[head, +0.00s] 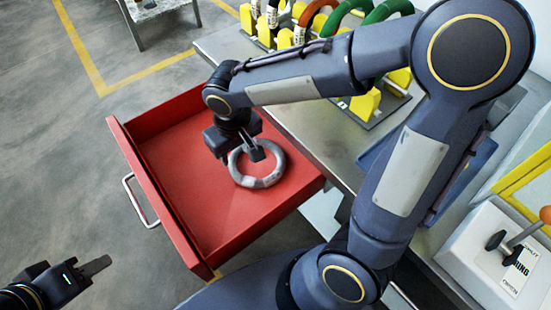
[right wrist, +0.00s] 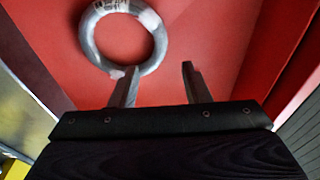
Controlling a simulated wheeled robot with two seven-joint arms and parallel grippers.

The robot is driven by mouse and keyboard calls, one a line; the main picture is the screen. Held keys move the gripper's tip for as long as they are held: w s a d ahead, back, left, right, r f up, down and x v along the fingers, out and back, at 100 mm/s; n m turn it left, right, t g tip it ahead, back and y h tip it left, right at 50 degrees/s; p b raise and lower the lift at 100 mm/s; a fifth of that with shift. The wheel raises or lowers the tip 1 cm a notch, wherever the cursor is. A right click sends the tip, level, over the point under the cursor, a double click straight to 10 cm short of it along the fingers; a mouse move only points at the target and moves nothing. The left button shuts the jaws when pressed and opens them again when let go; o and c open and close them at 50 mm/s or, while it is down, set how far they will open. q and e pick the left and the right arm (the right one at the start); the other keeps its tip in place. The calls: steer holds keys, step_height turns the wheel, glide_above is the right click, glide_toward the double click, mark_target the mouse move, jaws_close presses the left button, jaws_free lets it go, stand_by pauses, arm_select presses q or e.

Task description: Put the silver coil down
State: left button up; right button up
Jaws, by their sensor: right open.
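The silver coil (head: 274,176) is a grey ring with pale wrapped patches. It appears to lie flat on the floor of the open red drawer (head: 190,215), towards the side near the bench. It also shows in the right wrist view (right wrist: 87,42), at the top left. My right gripper (head: 256,153) is over the coil, open. In the right wrist view, one finger overlaps the ring's lower edge and the other stands apart, right of the ring. My left gripper (head: 98,266) is at the lower left, outside the drawer; its opening is unclear.
The metal bench (head: 318,130) stands right of the drawer, with yellow holders (head: 366,104) and green and orange coils at the back. A white control box (head: 490,262) with a lever is at the right. Drawer floor in front of the coil is clear.

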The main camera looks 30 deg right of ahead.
steer(key=s+d+r+m+t+y, duration=0.1)
steer(key=s+d+r+m+t, duration=0.1)
steer(key=s+d, duration=0.2)
steer(key=s+d+r+m+t+y, duration=0.1)
steer(key=s+d, duration=0.4)
steer(key=s, duration=0.5)
step_height(320, 180, up, 2)
steer(key=shift+s+d+r+m+t+y, duration=0.15)
steer(key=shift+s+m+t+y, duration=0.3)
steer(key=shift+y, duration=0.35)
